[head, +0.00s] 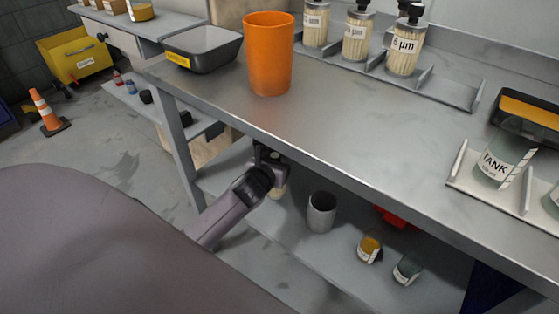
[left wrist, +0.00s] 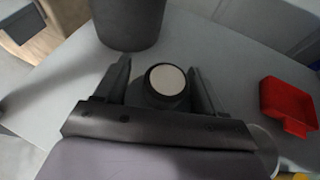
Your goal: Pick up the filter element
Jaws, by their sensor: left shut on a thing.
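My left gripper (head: 272,168) is under the workbench top, at the lower shelf. In the left wrist view my left gripper (left wrist: 160,85) has its two fingers on either side of a short round thing with a dark rim and a pale disc on top, which looks like the filter element (left wrist: 166,79). In the head view only a small beige part of the filter element (head: 278,192) shows below the gripper. I cannot tell whether it touches the shelf. My right gripper is not in view.
A grey cup (head: 321,211) stands close by on the lower shelf (head: 300,245), with two small jars and a red thing (left wrist: 288,105) further right. The bench top (head: 330,125) overhangs them. An orange cup (head: 268,55), a grey tray (head: 205,50) and racked filters (head: 356,38) stand above.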

